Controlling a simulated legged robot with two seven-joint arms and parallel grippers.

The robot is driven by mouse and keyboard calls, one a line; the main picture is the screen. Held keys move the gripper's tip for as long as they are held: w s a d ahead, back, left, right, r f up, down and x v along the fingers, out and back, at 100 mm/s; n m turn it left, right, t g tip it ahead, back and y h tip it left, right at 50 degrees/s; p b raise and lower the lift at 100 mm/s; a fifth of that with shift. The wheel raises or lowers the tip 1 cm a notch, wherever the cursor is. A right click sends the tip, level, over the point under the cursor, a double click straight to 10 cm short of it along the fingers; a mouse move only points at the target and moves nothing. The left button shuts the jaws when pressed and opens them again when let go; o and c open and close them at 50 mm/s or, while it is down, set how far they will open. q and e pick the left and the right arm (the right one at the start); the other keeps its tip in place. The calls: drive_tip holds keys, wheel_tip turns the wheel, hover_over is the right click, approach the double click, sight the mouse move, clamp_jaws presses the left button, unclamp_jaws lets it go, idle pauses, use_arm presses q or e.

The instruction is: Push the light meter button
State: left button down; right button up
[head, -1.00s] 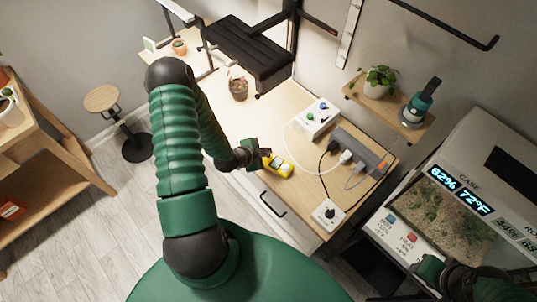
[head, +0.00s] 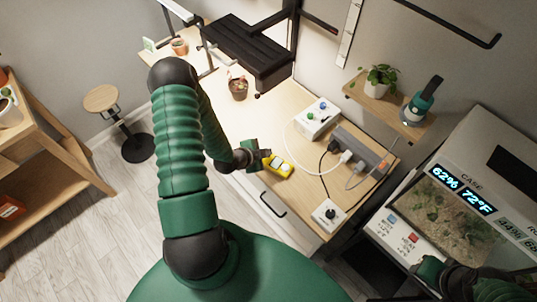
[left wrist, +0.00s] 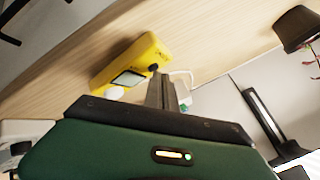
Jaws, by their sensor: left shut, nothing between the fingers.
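The light meter (head: 279,166) is a yellow handheld box lying on the wooden bench top. In the left wrist view the light meter (left wrist: 148,50) shows a pale screen, a white dome at one end and a small dark button (left wrist: 153,68). My left gripper (head: 265,154) is shut and empty, with its fingertips close beside the meter's near end. In the left wrist view its closed fingers (left wrist: 162,80) point at the dark button; I cannot tell whether they touch it. My right gripper (head: 430,268) shows in part at the lower right; its fingers are not clear.
A white box with coloured knobs (head: 317,118), a power strip (head: 359,150) and a white dial box (head: 329,214) with cables stand right of the meter. A potted plant (head: 238,88) stands behind. A glass case (head: 446,215) is at the right.

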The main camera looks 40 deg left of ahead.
use_arm(q)
drive_tip(key=shift+f, duration=0.2)
drive_tip(key=shift+r, duration=0.15)
drive_tip(key=shift+r+p, duration=0.35)
drive_tip(key=shift+r, duration=0.2)
drive_tip(key=shift+r, duration=0.1)
wheel_tip(320, 180, up, 6)
drive_tip(key=p, duration=0.4)
drive_tip(key=shift+p, duration=0.35)
